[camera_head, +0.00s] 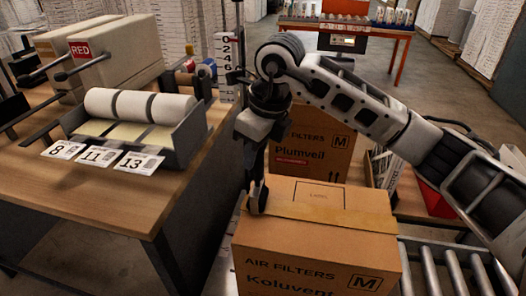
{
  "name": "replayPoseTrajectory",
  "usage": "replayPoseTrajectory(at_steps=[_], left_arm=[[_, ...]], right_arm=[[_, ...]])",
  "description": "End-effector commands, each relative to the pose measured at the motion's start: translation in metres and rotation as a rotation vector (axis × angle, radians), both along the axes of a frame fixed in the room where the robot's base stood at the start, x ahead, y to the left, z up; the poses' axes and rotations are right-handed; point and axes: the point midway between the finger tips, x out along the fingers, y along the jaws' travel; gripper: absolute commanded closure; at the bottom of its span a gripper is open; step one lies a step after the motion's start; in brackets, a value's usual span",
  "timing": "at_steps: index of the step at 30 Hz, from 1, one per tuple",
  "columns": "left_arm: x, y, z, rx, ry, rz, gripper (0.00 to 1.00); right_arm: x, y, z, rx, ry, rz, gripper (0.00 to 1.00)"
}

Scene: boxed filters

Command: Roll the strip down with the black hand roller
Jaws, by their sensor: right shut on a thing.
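A closed cardboard carton (318,245) marked "AIR FILTERS Koluvent M" stands in front of me. A tan strip (330,214) lies across its top, from the left edge towards the right edge. My right gripper (257,188) points down at the left end of the strip, at the carton's left edge. It is shut on a small dark thing, which looks like the black hand roller (258,203). The fingers hide most of it, and I cannot tell whether it touches the strip. My left gripper is not in view.
A wooden bench (130,203) on the left carries a label dispenser (190,137) with white rolls and cards 8, 11 and 13. A second carton (318,140), marked "Plumveil", stands behind the first. A roller conveyor (452,272) lies at the right, with a red bin (440,200) beyond.

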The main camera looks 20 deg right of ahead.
Motion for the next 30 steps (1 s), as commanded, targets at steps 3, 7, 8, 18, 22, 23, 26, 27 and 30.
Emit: replayPoseTrajectory(at_steps=[3, 7, 8, 18, 22, 23, 26, 27, 30], left_arm=[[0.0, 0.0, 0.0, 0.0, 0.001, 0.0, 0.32], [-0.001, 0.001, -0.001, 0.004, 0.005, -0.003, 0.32], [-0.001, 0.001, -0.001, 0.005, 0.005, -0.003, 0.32], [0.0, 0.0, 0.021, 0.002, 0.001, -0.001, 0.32], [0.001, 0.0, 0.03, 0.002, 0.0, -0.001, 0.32], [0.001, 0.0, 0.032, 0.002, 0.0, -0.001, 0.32], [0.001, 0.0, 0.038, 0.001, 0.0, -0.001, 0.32], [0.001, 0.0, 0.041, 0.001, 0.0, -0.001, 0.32], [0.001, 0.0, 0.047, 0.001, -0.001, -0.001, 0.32]], right_arm=[[0.0, 0.0, -0.001, -0.001, 0.002, -0.001, 0.98], [0.0, 0.0, 0.0, -0.001, 0.002, 0.0, 0.98], [0.0, 0.0, 0.002, -0.001, 0.002, 0.0, 0.98], [0.0, 0.0, 0.034, 0.0, -0.001, -0.001, 0.98], [0.0, 0.0, 0.047, 0.001, -0.002, -0.001, 0.98], [0.0, 0.0, 0.05, 0.001, -0.002, -0.001, 0.98], [0.0, 0.0, 0.061, 0.001, -0.002, -0.001, 0.98], [0.0, 0.0, 0.064, 0.001, -0.001, -0.001, 0.98], [0.0, 0.0, 0.074, 0.001, -0.001, 0.0, 0.98]])
